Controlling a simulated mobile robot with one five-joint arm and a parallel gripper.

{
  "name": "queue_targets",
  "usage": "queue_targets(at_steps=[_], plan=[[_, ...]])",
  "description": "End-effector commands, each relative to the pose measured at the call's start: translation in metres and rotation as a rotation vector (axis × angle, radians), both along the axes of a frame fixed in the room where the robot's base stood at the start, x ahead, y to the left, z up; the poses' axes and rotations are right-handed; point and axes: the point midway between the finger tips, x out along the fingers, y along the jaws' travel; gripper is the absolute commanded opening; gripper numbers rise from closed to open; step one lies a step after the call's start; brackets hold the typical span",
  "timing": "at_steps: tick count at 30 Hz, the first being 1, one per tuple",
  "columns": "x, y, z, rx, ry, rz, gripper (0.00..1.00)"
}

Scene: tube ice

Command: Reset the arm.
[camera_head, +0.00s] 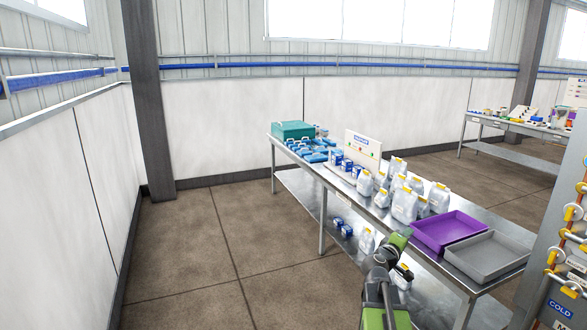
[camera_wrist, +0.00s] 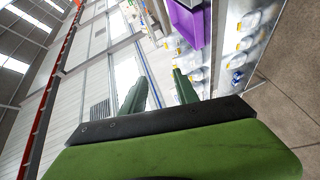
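My arm (camera_head: 382,298) rises from the bottom of the head view, green and dark grey, in front of the near side of a steel table (camera_head: 468,276). In the wrist view my gripper (camera_wrist: 158,84) has its two dark green fingers spread apart, with a clear gap and nothing held between them. The wrist view is tilted, with the wall and windows beyond the fingers. In the head view the fingertips are not clearly visible.
The table holds a purple tray (camera_head: 446,231), a grey tray (camera_head: 487,257), several clear jugs (camera_head: 404,206), blue-and-white cans (camera_head: 346,164) and a teal box (camera_head: 293,130). A rack (camera_head: 559,285) with yellow handles stands at the right. Floor (camera_head: 190,260) left of the table is clear.

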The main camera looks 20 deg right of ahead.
Motion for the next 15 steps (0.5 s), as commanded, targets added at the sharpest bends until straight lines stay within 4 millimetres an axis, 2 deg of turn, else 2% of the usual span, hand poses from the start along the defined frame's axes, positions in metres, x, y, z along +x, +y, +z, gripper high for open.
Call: queue_targets(at_steps=[1,3,5,6,7,9,11,12,15], plan=[[0.018,0.043,-0.011,0.067,-0.019,0.029,0.36],[0.036,0.099,-0.032,0.186,-0.037,0.047,0.36],[0.044,0.147,-0.052,0.297,-0.038,0.053,0.36],[0.047,0.179,-0.067,0.375,-0.031,0.054,0.36],[0.047,0.203,-0.078,0.436,-0.021,0.052,0.36],[0.041,0.257,-0.106,0.579,0.017,0.039,0.36],[0.031,0.303,-0.13,0.707,0.065,0.02,0.36],[0.02,0.332,-0.145,0.792,0.106,0.002,0.36],[-0.016,0.394,-0.178,1.004,0.23,-0.069,0.36]])
